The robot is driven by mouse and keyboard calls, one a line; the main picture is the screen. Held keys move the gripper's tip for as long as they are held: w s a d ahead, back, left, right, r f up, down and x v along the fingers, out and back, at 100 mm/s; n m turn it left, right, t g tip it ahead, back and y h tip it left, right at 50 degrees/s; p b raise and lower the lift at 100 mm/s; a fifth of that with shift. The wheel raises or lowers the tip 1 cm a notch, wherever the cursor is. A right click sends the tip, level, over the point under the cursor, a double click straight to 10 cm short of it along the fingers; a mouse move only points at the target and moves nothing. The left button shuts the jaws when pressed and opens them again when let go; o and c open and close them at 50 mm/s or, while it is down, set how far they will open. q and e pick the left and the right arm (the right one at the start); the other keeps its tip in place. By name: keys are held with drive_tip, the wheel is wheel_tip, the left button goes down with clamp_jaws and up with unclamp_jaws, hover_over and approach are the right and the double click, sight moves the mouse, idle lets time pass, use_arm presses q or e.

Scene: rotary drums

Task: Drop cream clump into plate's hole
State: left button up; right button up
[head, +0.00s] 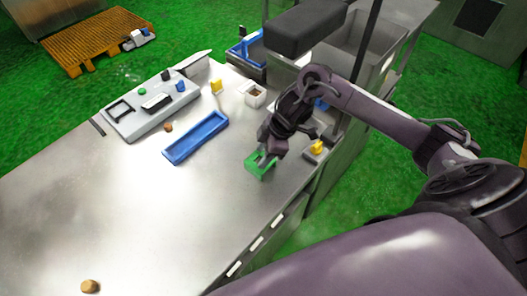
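A cream-tan clump (90,286) lies on the metal table at the lower left of the head view. A smaller brown clump (168,127) lies beside the light grey plate (150,118), which has a dark square frame (120,110) at its left end, perhaps around a hole. My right gripper (268,154) points down over the table, right at a green open-topped block (260,167). The finger gap is too small to make out, so I cannot tell whether it grips the block. My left gripper is not in view.
A blue tray (196,138) lies mid-table. A small white box with brown contents (255,94) and a yellow block (216,87) stand behind it. Another yellow piece (316,147) sits right of my gripper, near the edge. The table's front left (130,220) is mostly clear.

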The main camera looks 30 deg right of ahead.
drive_tip(key=v, duration=0.7)
drive_tip(key=shift+r+b, duration=0.35)
drive_tip(key=shift+r, duration=0.05)
drive_tip(key=shift+d, duration=0.1)
idle(0.4)
